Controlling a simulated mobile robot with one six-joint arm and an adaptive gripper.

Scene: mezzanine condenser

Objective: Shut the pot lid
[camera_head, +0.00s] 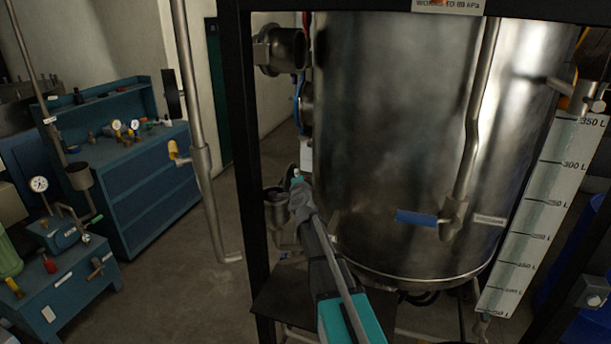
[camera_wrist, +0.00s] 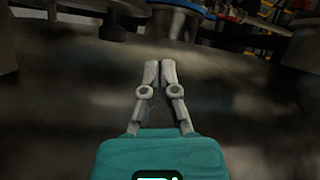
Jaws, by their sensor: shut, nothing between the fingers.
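A small dark metal pot (camera_head: 278,208) stands just left of the big steel tank (camera_head: 400,140), behind the black frame post. I cannot make out its lid for certain; a pale grey piece (camera_head: 306,155) stands upright above and right of the pot, against the tank's edge. My arm reaches up from the bottom of the head view, and its teal-tipped end with my gripper (camera_head: 296,177) is beside the pot, fingers too small to tell there. In the wrist view my gripper (camera_wrist: 160,65) is shut and empty, its two fingertips together over a dark, blurred surface.
A black frame post (camera_head: 250,150) stands close left of my arm. A steel pipe with a bent handle (camera_head: 203,160) hangs left of it. Blue benches (camera_head: 150,190) with gauges fill the left. A level scale (camera_head: 545,215) stands right. Open floor lies between post and benches.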

